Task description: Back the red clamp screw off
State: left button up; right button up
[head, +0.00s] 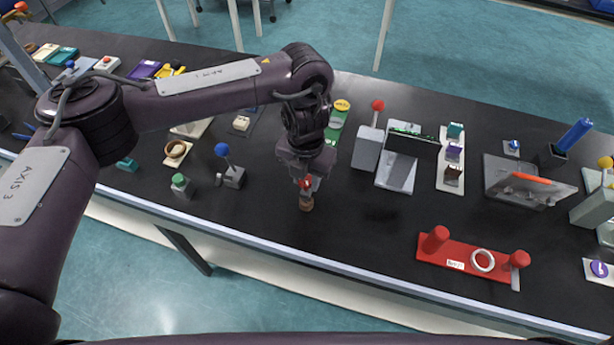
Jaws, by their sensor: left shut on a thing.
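My left gripper (307,180) comes down from above near the middle of the bench and is shut on the red clamp screw (307,183). Only a small red part of the screw shows between the fingers. A small brown piece (306,203) stands directly below the fingertips, and its upper part is covered by the gripper. I cannot tell whether the screw is still threaded into it. My right gripper is not in view.
A blue-knobbed lever on a grey block (233,178) and a green-topped grey block (181,186) stand to the left. A grey block with a red-knobbed lever (367,150) stands to the right. A red stand (440,255) lies at the front right. The bench between is clear.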

pick_arm(q)
jog(key=n+p, duration=0.1)
jog(key=n, duration=0.2)
jog(key=shift+r+p, duration=0.15)
jog(key=shift+p, duration=0.25)
jog(key=shift+f+n, duration=0.2)
jog(key=shift+n, duration=0.6)
